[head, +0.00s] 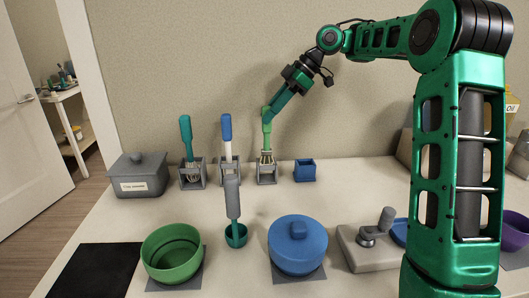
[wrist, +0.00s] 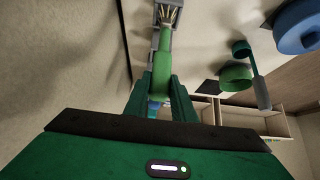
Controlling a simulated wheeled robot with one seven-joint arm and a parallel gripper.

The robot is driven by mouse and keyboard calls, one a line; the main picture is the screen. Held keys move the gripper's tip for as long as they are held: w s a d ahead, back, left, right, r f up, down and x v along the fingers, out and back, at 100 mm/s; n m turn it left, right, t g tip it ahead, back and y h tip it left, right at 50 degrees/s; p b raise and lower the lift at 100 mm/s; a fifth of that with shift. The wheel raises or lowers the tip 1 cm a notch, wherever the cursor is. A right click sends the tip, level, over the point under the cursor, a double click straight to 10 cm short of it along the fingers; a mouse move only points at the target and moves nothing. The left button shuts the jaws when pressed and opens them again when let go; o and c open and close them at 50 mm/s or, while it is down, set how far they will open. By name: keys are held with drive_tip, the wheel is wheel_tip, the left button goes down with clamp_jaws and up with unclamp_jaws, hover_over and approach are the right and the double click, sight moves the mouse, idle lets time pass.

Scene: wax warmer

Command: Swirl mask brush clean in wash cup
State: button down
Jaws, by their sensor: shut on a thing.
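My gripper (head: 268,112) is shut on the upper part of a green-handled brush (head: 267,137), which stands nearly upright. Its pale bristles point down in or just over a grey holder (head: 267,178); I cannot tell how deep they sit. In the wrist view the green handle (wrist: 161,65) runs between the fingers (wrist: 158,95), with the bristles at the far end by the holder. No label shows which vessel is the wash cup.
Grey holders with a teal-handled whisk (head: 186,138) and a blue-and-white-handled tool (head: 226,130) stand left, an empty-looking blue holder (head: 305,172) right. In front are a green bowl (head: 170,262), a blue lidded pot (head: 298,250) and a pale block (head: 366,258). A grey lidded box (head: 139,175) is far left.

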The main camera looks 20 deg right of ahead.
drive_tip(key=shift+r, duration=0.1)
idle(0.5)
drive_tip(key=shift+r, duration=1.8)
drive_tip(key=shift+r, duration=1.6)
idle(0.7)
